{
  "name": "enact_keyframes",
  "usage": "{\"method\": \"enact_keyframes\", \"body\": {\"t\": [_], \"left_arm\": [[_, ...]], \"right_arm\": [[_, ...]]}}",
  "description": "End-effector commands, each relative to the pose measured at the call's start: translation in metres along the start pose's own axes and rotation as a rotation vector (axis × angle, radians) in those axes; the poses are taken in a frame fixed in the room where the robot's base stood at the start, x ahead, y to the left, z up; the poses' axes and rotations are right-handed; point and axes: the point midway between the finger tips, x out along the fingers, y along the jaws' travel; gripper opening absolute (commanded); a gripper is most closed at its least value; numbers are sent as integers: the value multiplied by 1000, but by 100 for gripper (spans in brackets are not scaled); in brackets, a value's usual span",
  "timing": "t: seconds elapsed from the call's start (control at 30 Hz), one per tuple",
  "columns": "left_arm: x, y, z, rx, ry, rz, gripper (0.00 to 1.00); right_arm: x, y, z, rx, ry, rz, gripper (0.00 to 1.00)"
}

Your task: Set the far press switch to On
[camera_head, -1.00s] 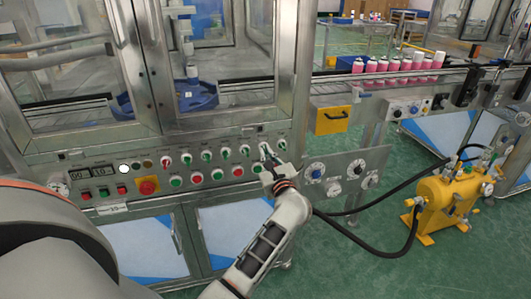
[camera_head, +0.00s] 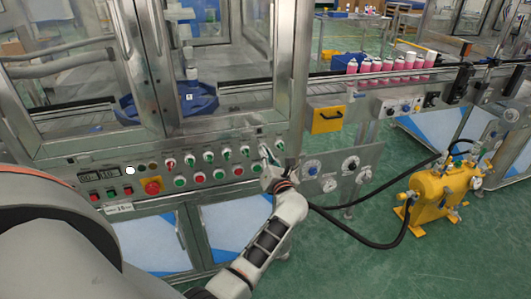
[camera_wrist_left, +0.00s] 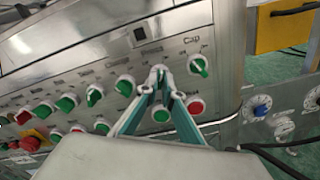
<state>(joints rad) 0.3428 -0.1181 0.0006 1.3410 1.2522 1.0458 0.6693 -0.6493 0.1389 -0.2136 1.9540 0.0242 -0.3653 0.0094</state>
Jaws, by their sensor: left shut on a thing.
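My left gripper (camera_head: 264,150) is at the right part of the upper row. In the left wrist view its fingers (camera_wrist_left: 158,76) come together on the switch second from the right, mostly hidden by the fingertips. My right gripper is not in view.
A green button (camera_wrist_left: 160,115) and a red button (camera_wrist_left: 195,106) lie just below the fingers. A red emergency button (camera_head: 152,187) is at the panel's left. A yellow pump unit (camera_head: 440,190) with black hoses stands on the floor at right.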

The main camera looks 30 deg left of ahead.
Motion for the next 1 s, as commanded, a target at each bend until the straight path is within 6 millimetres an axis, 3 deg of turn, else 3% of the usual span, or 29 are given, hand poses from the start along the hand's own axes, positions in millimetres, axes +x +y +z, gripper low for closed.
{"method": "enact_keyframes", "body": {"t": [0.57, 0.67, 1.0], "left_arm": [[0, -1, 0, 40, 0, -1, 0], [0, -1, 0, 40, 0, -1, 23], [-1, 0, 0, 38, 0, -1, 23]], "right_arm": [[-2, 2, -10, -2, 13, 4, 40], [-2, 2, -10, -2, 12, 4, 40], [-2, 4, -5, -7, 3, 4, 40]]}}
